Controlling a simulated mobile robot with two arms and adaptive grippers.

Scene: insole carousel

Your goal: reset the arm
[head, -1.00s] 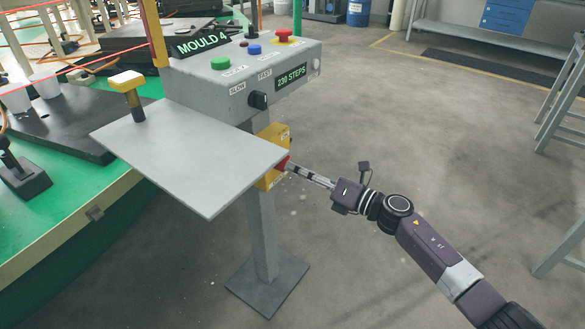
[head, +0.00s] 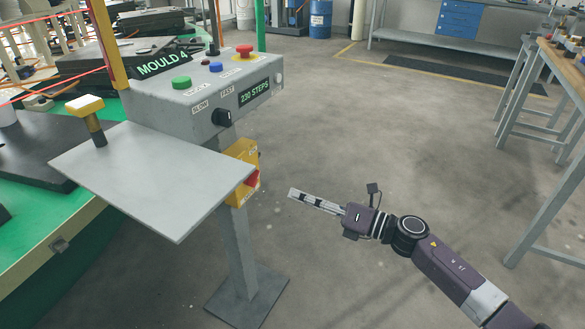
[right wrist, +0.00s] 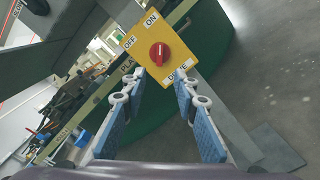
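My right gripper (head: 292,193) is in the head view, to the right of the yellow switch box (head: 238,168), with a visible gap between them. In the right wrist view my right gripper (right wrist: 158,118) has its two blue-padded fingers spread apart with nothing between them. Beyond the fingers, that view shows the yellow box (right wrist: 178,55) with its red rotary knob (right wrist: 159,54) and labels ON and OFF. The knob (head: 252,179) is seen side-on in the head view. My left gripper is not in view.
A grey control console (head: 185,105) stands on a post, with a flat grey shelf (head: 150,180) jutting out in front. The green carousel table (head: 30,255) is at the left. A workbench (head: 560,70) is at the right. Open floor (head: 400,140) lies between.

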